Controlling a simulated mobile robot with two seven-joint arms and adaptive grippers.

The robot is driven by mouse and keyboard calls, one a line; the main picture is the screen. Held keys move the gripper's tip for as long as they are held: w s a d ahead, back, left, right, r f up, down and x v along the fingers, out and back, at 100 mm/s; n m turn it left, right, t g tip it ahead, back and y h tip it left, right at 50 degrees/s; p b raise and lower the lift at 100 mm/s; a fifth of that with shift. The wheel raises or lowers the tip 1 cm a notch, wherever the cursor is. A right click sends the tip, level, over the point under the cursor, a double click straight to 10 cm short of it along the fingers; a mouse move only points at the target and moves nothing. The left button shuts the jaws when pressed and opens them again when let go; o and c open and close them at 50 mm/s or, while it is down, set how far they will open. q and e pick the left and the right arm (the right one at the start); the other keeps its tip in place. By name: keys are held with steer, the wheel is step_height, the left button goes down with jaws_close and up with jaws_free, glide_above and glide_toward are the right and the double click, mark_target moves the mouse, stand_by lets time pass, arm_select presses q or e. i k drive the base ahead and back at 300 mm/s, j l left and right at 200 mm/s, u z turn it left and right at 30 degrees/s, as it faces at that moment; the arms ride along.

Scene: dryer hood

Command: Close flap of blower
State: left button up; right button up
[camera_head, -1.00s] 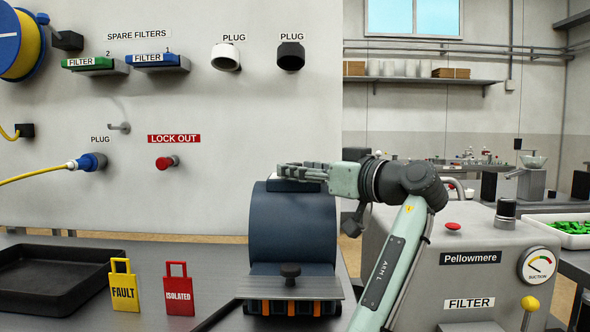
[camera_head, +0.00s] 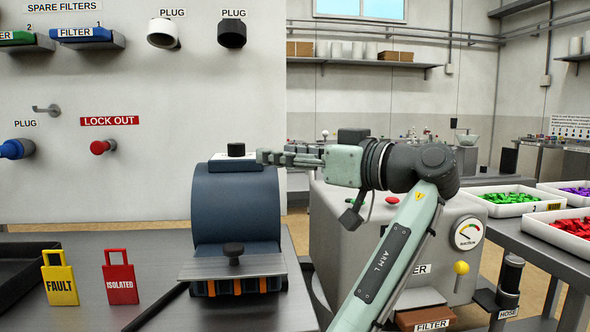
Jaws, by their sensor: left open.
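The blower (camera_head: 237,208) is a dark blue rounded drum on the grey bench. The plate sticks out nearly flat above a row of black and orange slots. Another black knob (camera_head: 236,150) sits on top of the blower. My left gripper (camera_head: 268,157) is open and empty, with its fingers pointing left by the blower's top right edge. It is well above the flap; whether it touches the blower's top is unclear. My right gripper is not in view.
A yellow FAULT tag (camera_head: 59,278) and a red ISOLATED tag (camera_head: 120,277) stand left of the blower. A dark tray (camera_head: 25,275) lies at the far left. The grey machine (camera_head: 335,230) with a gauge stands behind my left arm. The wall is behind the blower.

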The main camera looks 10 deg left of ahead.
mark_target(234, 264)
steer(key=k, duration=1)
